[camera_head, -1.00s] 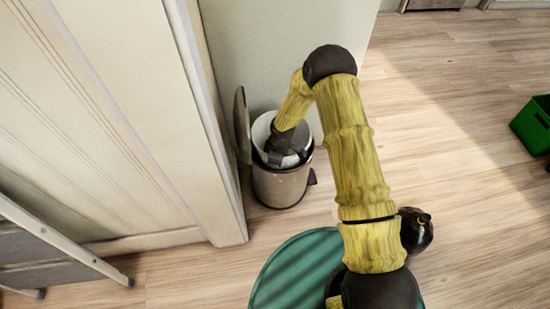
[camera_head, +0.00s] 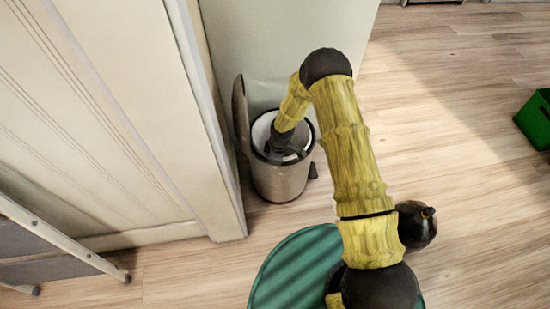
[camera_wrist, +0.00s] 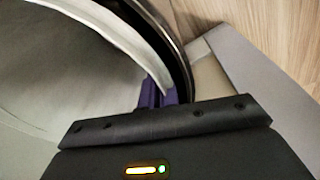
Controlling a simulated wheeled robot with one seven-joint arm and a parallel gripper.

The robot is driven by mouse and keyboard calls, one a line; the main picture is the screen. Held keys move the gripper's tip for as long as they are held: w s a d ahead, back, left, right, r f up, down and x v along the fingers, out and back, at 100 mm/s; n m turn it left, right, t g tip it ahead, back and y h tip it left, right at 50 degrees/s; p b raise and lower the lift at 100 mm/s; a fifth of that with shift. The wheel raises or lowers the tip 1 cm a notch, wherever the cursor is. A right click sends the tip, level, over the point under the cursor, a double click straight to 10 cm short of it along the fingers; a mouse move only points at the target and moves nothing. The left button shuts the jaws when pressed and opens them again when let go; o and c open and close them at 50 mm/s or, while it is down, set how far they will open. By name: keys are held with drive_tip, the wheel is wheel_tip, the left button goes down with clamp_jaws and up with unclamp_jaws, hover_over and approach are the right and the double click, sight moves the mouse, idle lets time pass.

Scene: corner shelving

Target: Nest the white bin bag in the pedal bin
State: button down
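The pedal bin (camera_head: 281,181) is a grey-brown cylinder with a dark rim, standing on the floor against the wall. Its lid (camera_head: 240,112) stands open on the left. The white bin bag (camera_head: 262,131) is inside the bin's mouth, its edge near the rim. In the wrist view the pale bag (camera_wrist: 75,70) fills the left side, with the bin's dark rim (camera_wrist: 174,42) curving just outside it. My gripper (camera_head: 283,152) reaches down into the bin. Its purple fingertips (camera_wrist: 157,95) are close together on the bag's edge, beside the rim. The bag's bottom is hidden.
A cream cabinet or door panel (camera_head: 100,110) stands close on the left, with a grey folding frame (camera_head: 60,245) at lower left. The pale wall (camera_head: 270,50) is behind the bin. A green crate (camera_head: 535,120) sits far right. The wooden floor between is clear.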

drive_tip(key=shift+f+b, duration=0.4)
drive_tip(key=shift+f, duration=0.45)
drive_tip(key=c, duration=1.6)
unclamp_jaws()
drive_tip(key=r+p, duration=0.1)
drive_tip(key=r, duration=0.4)
drive_tip(key=d+r+p, duration=0.1)
drive_tip(key=r+p, duration=0.1)
drive_tip(key=r, duration=0.4)
drive_tip(key=d+r+p, duration=0.1)
drive_tip(key=r+p, duration=0.1)
drive_tip(key=r, duration=0.4)
drive_tip(key=shift+s+r, duration=0.15)
drive_tip(key=shift+s, duration=0.25)
